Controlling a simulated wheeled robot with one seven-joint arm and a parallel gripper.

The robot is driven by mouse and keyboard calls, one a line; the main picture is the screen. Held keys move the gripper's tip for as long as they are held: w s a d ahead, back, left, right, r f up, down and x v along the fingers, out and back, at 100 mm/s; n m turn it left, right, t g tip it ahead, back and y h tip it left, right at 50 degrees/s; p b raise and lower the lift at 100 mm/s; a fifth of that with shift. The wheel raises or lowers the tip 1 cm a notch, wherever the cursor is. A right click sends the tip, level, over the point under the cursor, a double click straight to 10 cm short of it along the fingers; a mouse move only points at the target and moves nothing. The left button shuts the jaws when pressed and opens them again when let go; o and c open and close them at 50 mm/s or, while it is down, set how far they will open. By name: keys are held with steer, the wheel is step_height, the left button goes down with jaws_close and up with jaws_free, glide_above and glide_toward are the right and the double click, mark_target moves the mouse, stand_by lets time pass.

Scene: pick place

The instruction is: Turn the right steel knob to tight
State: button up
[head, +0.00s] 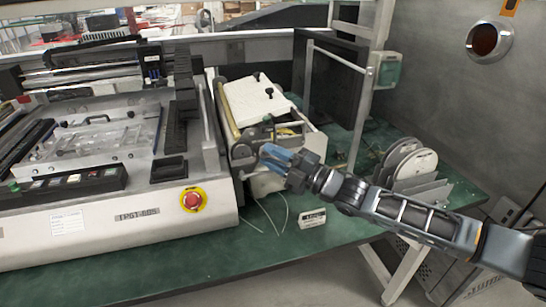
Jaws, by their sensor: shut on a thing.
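My gripper (268,154) reaches in from the right to the front of a small white and grey machine (240,165). Its bluish fingers are shut on a small part at the machine's front, which I take to be the right steel knob. The fingers hide that part, so I cannot see how it is turned. A dark rounded part (248,139) of the machine sits just left of and above my fingertips.
A large machine with a red stop button (192,200) stands at the left. A small labelled box (312,218) and thin wires lie on the green table (265,250) below my gripper. Discs in a rack (413,165) stand at the right, beyond my arm.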

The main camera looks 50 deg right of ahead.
steer(key=shift+f+m+t+b, duration=0.35)
steer(key=shift+m+t+b, duration=0.05)
steer(key=shift+b, duration=0.4)
jaws_close()
steer(key=shift+r+m, duration=0.15)
steer(key=shift+m, duration=0.15)
steer(key=o, duration=0.9)
jaws_free()
steer(key=shift+b+v, duration=0.8)
steer(key=shift+v, duration=3.1)
steer(key=shift+a, duration=0.1)
